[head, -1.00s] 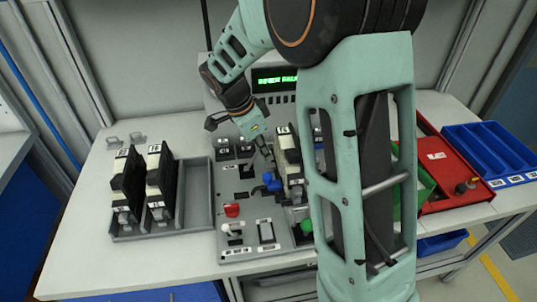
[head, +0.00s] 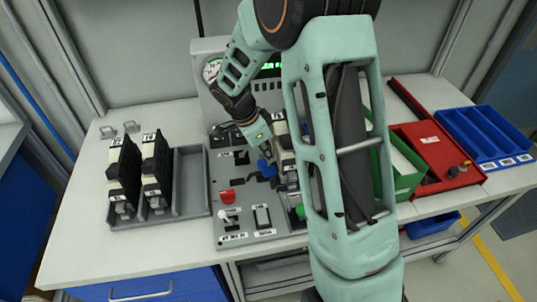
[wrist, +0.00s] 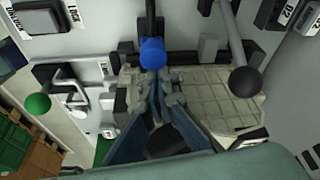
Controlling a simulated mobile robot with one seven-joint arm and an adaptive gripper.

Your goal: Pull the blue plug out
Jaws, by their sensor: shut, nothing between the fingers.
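The blue plug (head: 266,169) sits on the grey control panel (head: 246,238), left of an upright black-and-cream module (head: 284,150). In the wrist view the blue plug (wrist: 153,53) shows as a rounded blue end at upper middle. My gripper (wrist: 157,88) has its fingertips together just below the blue end in that picture, with nothing held. Whether the fingertips touch the plug I cannot tell. In the head view my gripper (head: 270,153) is close above the plug, and its fingertips are hard to make out there.
A black ball-ended lever (wrist: 245,82) and a green knob (wrist: 38,103) flank the gripper. A red button (head: 228,197) is on the panel. A grey tray (head: 192,183) with two modules stands left. Green, red (head: 437,165) and blue bins (head: 488,142) stand right. The table's front left is clear.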

